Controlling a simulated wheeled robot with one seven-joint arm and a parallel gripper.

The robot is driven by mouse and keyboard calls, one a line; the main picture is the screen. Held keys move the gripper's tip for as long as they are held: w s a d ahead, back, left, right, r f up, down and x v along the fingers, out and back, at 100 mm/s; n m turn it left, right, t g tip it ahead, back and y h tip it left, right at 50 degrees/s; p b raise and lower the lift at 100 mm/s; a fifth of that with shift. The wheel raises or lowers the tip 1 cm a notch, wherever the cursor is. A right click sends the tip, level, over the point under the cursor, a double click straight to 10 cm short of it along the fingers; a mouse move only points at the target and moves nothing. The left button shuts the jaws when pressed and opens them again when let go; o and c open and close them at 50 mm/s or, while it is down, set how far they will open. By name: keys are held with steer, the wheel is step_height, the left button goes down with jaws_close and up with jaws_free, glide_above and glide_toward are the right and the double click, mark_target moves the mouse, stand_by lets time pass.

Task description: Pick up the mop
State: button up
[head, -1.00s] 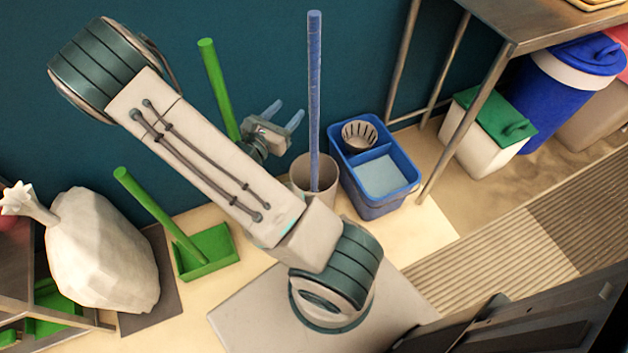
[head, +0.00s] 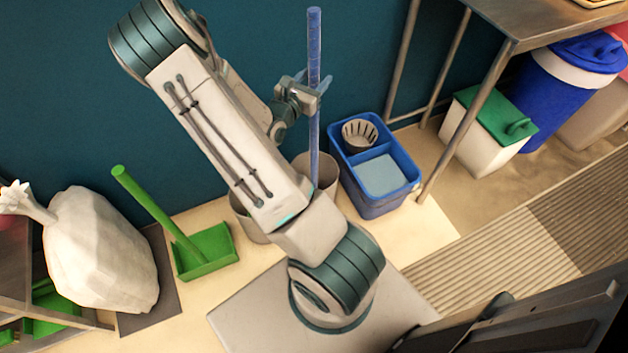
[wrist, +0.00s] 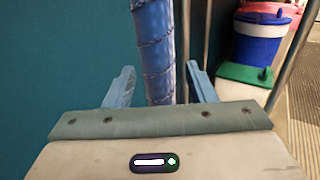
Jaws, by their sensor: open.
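The mop shows as a blue pole (head: 314,60) standing upright, its lower end inside a round grey-beige bin (head: 329,172). The mop's head is hidden in the bin. My gripper (head: 314,82) is at the pole, about mid-height. In the wrist view the blue pole (wrist: 154,50) rises between the two light-blue fingers of my gripper (wrist: 160,85), with gaps on both sides. The fingers are apart and not closed on the pole.
A blue mop bucket (head: 375,200) stands right of the bin. A green dustpan (head: 208,252) with a green handle and a white sack (head: 98,250) are at left. A metal table (head: 510,45) stands at right, with a green-lidded bin (head: 490,130) beneath. The wall is close behind.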

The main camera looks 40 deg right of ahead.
steer(key=c, duration=1)
steer(key=shift+c, duration=0.2)
